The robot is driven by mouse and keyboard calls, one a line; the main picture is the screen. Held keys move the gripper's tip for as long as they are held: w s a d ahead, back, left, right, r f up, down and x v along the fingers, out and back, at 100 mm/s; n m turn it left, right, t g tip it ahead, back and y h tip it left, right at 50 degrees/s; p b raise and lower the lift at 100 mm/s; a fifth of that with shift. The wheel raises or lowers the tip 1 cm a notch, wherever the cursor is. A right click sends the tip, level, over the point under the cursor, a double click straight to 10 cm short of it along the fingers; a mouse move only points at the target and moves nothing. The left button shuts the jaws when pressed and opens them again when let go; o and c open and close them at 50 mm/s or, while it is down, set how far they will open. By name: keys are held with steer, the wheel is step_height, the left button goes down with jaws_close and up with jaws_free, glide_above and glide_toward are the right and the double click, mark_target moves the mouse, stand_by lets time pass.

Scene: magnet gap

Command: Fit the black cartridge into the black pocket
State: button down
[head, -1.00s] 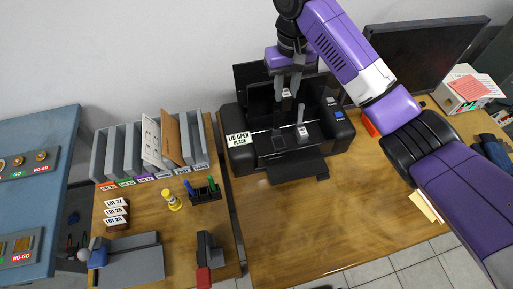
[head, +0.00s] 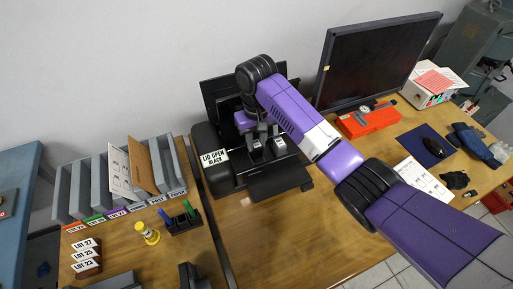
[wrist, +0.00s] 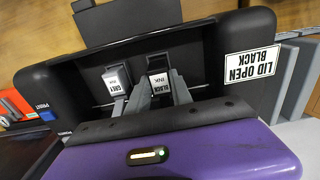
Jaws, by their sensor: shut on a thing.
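The black cartridge (wrist: 158,80), with a white BLACK label, is between the fingers of my gripper (wrist: 160,95) in the wrist view. My gripper (head: 262,132) is shut on it and is low over the open printer (head: 208,150) in the head view. The cartridge lines up with the black pocket, on the side nearest the LID OPEN BLACK sign (wrist: 251,64). The pocket's mouth is hidden by the cartridge and fingers, so I cannot tell how deep the cartridge sits. A grey cartridge (wrist: 116,78) stands close beside it in its own slot.
The printer's raised lid (head: 222,92) stands behind my gripper. A monitor (head: 375,60) and an orange box (head: 368,120) are to the right.

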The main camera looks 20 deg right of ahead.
mark_target(256, 143)
steer(key=shift+f, duration=1.65)
steer(key=shift+f, duration=0.1)
steer(key=c, duration=1.1)
jaws_free()
steer(key=shift+c, duration=0.2)
step_height(256, 143, up, 11)
steer(key=shift+r, duration=0.1)
steer(key=shift+r+p, duration=0.35)
steer(key=shift+r, duration=0.2)
steer(key=shift+s+f, duration=0.1)
